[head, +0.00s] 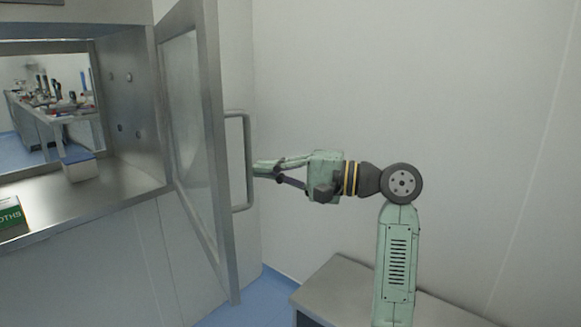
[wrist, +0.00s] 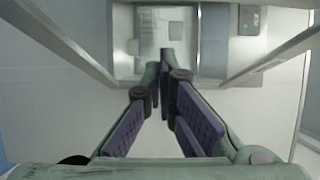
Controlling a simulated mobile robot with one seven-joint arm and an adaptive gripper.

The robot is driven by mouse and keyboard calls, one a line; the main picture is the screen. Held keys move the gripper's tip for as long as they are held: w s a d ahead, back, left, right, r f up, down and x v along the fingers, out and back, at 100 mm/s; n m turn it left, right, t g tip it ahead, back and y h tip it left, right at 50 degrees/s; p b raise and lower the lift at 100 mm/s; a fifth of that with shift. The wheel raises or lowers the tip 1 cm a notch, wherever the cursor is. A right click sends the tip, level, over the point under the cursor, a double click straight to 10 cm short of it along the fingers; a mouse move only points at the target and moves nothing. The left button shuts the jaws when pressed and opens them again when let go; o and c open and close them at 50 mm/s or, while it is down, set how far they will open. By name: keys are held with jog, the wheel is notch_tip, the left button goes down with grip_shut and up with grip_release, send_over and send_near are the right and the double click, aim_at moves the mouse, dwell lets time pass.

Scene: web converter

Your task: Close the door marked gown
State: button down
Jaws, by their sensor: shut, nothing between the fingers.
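A metal-framed door (head: 212,170) with a glass pane stands swung open at the right side of a steel hatch, in the head view. I can read no gown marking on it. A long bar handle (head: 248,135) is on its right-hand face. My gripper (head: 257,169) is level with the middle of the handle, its tips at or just right of the bar. I cannot tell whether they touch. In the wrist view my gripper (wrist: 165,62) has its fingers together with nothing held between them.
The steel hatch floor (head: 110,185) holds a blue and white box (head: 79,167) and a green box (head: 11,216). A window behind shows a cluttered bench. A plain wall (head: 420,80) is to the right, and a low grey metal surface (head: 340,285) stands below my arm.

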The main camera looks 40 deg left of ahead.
jog(key=s+a+p, duration=0.1)
jog(key=s+a, duration=0.3)
jog(key=shift+s+a+p, duration=0.2)
jog(key=shift+s+p, duration=0.1)
